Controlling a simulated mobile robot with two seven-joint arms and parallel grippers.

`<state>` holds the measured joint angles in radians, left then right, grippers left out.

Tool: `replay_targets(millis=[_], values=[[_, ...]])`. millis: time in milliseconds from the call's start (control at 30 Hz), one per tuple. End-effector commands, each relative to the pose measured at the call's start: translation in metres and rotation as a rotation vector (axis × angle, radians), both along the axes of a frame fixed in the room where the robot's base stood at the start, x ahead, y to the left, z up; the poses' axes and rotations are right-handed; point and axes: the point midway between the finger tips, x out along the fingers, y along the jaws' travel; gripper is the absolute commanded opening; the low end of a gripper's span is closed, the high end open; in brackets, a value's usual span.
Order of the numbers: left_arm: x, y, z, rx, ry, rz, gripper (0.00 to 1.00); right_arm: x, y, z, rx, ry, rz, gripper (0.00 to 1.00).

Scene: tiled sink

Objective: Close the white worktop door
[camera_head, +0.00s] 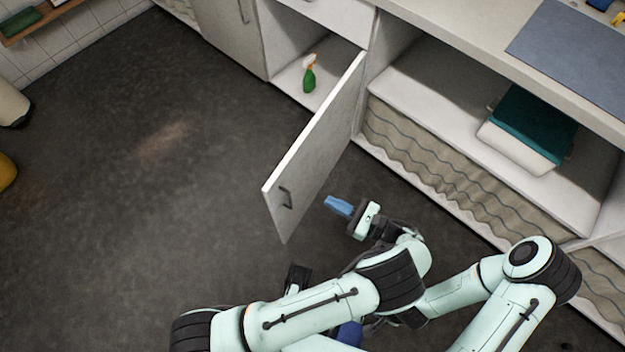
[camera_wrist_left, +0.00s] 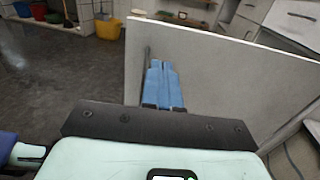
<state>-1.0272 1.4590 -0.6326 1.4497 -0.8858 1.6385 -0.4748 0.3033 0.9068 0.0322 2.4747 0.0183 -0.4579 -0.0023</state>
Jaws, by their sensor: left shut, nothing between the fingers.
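The white worktop door (camera_head: 318,150) stands wide open in the head view, jutting out from the cabinet front. Its dark handle (camera_head: 286,198) is near the free end, on the face turned toward my left gripper (camera_head: 338,207). That gripper is shut and empty, to the right of the door's outer face. In the left wrist view its blue fingers (camera_wrist_left: 163,85) point at the door panel (camera_wrist_left: 215,80), with the handle (camera_wrist_left: 147,58) just left of them. I cannot tell whether they touch it. My right arm bends in from the right; its fingers cannot be made out clearly.
A green spray bottle (camera_head: 309,74) stands inside the open cabinet. To the right, an open shelf holds a white and teal box (camera_head: 526,130) above a wavy panel. The dark floor (camera_head: 150,200) left of the door is clear. Coloured buckets (camera_wrist_left: 107,27) stand farther off.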

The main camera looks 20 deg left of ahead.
Motion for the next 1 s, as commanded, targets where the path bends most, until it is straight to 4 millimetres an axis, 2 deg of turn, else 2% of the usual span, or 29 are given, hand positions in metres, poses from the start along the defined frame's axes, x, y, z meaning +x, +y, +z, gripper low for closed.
replay_targets(millis=[167, 600, 800, 1000], values=[[0.004, 0.024, 0.002, 0.003, 0.0, 0.004, 0.0, -0.001, 0.001, 0.003, 0.002, 0.003, 0.002, 0.55], [0.02, 0.112, 0.0, -0.001, 0.001, 0.006, 0.0, -0.001, 0.0, 0.001, 0.001, 0.003, 0.001, 0.55], [0.024, 0.132, 0.0, -0.002, 0.0, 0.006, 0.0, 0.001, 0.0, 0.0, -0.001, -0.003, -0.001, 0.55], [0.025, 0.136, 0.0, -0.003, 0.002, 0.004, 0.0, 0.002, -0.001, -0.001, -0.002, -0.004, -0.002, 0.55]])
